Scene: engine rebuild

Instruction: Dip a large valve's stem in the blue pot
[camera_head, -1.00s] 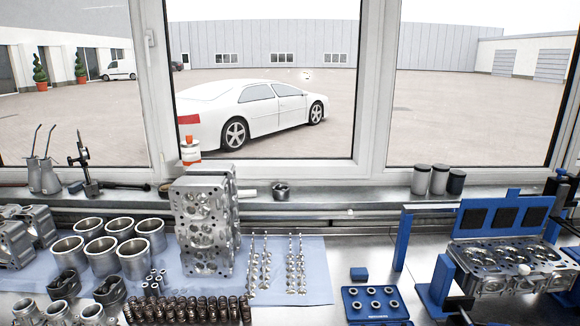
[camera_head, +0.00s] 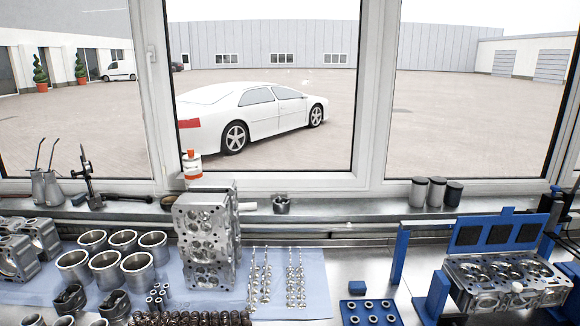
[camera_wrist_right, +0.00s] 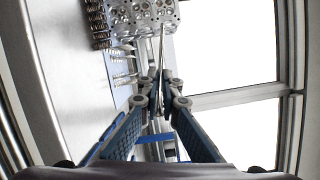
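Neither gripper shows in the head view, and my left gripper is in no view.
An upright cylinder head (camera_head: 207,240) stands behind the springs (camera_head: 190,319). Cylinder liners (camera_head: 138,272) stand left. A blue fixture (camera_head: 433,298) holds another cylinder head (camera_head: 505,282) at right. Three cups (camera_head: 436,191) stand on the sill. Bare bench (camera_head: 365,262) lies between mat and fixture.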

